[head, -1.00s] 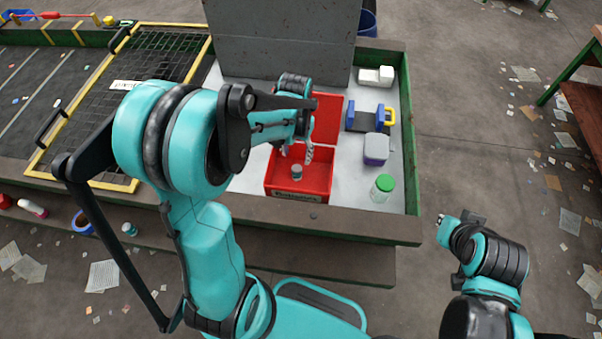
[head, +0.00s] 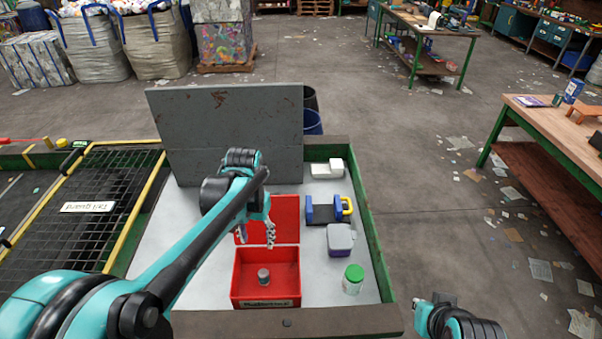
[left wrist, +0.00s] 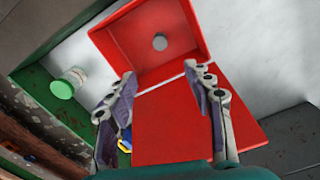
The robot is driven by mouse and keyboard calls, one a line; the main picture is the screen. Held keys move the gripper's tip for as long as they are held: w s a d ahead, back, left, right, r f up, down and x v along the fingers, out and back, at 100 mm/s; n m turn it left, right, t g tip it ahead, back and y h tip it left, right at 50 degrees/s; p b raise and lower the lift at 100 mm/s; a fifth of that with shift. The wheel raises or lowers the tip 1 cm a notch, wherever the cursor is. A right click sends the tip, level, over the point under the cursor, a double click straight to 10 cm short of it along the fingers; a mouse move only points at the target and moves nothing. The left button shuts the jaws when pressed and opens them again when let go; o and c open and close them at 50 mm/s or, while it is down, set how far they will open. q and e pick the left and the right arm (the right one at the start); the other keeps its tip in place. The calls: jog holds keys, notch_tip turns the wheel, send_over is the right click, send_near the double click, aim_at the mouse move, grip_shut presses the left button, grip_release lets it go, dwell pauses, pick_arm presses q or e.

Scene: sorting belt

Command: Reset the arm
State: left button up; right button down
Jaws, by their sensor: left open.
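My left gripper (head: 257,232) is open and empty above the back part of the red box in the head view. In the left wrist view its two fingers (left wrist: 160,105) stand well apart with nothing between them but the red lid below. The red box (head: 249,303) has its lid (head: 283,213) folded open towards the back. A small grey can (head: 263,276) stands inside it, and it also shows in the left wrist view (left wrist: 160,42). My right gripper (head: 440,299) is at the lower right, off the table, and its fingers are too small to read.
A jar with a green lid (head: 353,279), a purple-grey container (head: 341,239), a blue and yellow item (head: 325,211) and a white item (head: 328,169) stand right of the box. A grey panel (head: 225,130) rises behind. A mesh grate (head: 85,215) lies left.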

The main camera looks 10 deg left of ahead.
pick_arm(q)
jog(key=s+d+f+t+b, duration=0.2)
jog(key=s+t+b, duration=0.1)
jog(key=s, duration=0.2)
jog(key=s+d+f+t+b, duration=0.2)
jog(key=s+f+t+b, duration=0.1)
jog(key=s, duration=0.3)
jog(key=shift+s+d+f+t+b, duration=0.2)
jog(key=shift+d+t+b, duration=0.2)
jog(key=shift+t+b, duration=0.2)
